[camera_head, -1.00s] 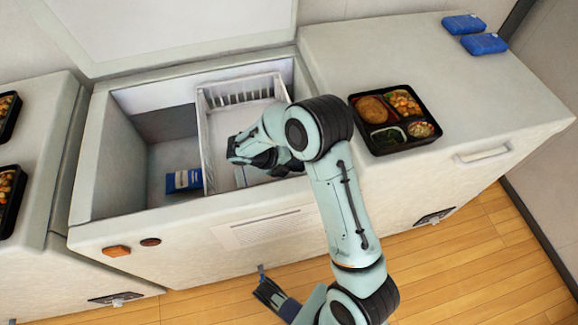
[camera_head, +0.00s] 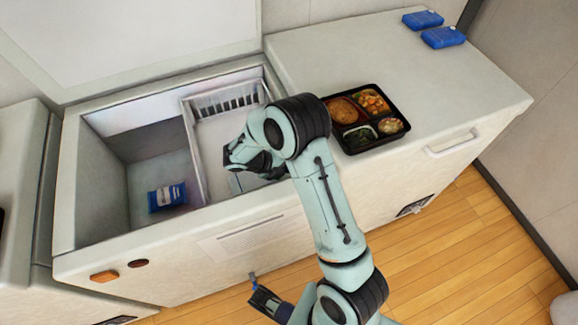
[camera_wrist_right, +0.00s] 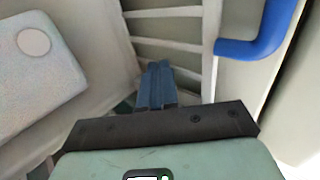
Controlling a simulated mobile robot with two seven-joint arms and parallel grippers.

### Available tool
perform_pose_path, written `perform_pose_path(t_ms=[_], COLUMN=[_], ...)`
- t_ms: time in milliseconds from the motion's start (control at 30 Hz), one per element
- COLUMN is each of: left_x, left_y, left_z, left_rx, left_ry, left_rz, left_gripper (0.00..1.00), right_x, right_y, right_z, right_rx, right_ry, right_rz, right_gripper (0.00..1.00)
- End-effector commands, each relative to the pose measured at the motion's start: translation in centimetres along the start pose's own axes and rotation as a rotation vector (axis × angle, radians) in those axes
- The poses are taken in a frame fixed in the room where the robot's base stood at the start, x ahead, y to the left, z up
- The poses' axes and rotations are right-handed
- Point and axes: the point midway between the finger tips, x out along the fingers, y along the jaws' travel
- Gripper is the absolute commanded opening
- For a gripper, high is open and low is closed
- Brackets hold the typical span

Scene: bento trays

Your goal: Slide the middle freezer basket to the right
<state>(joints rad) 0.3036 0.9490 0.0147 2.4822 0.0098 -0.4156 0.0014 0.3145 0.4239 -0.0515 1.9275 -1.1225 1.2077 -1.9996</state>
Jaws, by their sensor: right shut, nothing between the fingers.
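The white freezer basket (camera_head: 192,128), with slatted walls, sits in the right part of the open freezer (camera_head: 68,190). My right arm reaches over it; the wrist and arm cover its front and right parts. In the right wrist view, my right gripper (camera_wrist_right: 157,88) is shut and empty, its blue-grey fingers pointing down beside white bars of the basket (camera_wrist_right: 208,50). Whether the fingers touch the basket is unclear. Another gripper, apparently my left (camera_head: 265,299), hangs low in front of the freezer, apart from the basket; its jaw opening is unclear.
A blue and white packet (camera_head: 167,197) lies on the freezer floor left of the basket, with bare floor around it. A bento tray (camera_head: 349,150) and two blue packs (camera_head: 443,37) rest on the top at right. A blue bar (camera_wrist_right: 262,42) shows in the right wrist view.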

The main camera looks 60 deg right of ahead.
Motion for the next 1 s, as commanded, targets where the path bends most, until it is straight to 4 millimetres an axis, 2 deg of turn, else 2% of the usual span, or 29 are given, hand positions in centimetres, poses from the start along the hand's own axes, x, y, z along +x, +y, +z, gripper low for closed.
perform_pose_path(t_ms=[167,500,633,800,1000], left_x=[-0.3,-1.3,-1.5,-1.7,-1.7], left_y=[0.1,0.2,0.3,0.3,0.3], left_z=[0.1,0.7,0.9,1.0,1.1], left_rx=[0.000,-0.001,-0.002,-0.002,-0.003], left_ry=[-0.002,-0.020,-0.026,-0.031,-0.031], left_rz=[0.000,-0.004,-0.005,-0.006,-0.006], left_gripper=[0.00,0.00,0.00,0.00,0.00], right_x=[-1.6,-9.0,-11.3,-13.0,-13.4], right_y=[0.0,0.0,0.0,0.0,0.0], right_z=[0.1,0.1,0.0,0.0,0.0], right_rx=[0.000,0.000,0.000,0.000,0.000], right_ry=[-0.004,-0.005,-0.003,-0.002,0.000], right_rz=[0.003,0.004,0.003,0.001,0.000], right_gripper=[0.00,0.00,0.00,0.00,0.00])
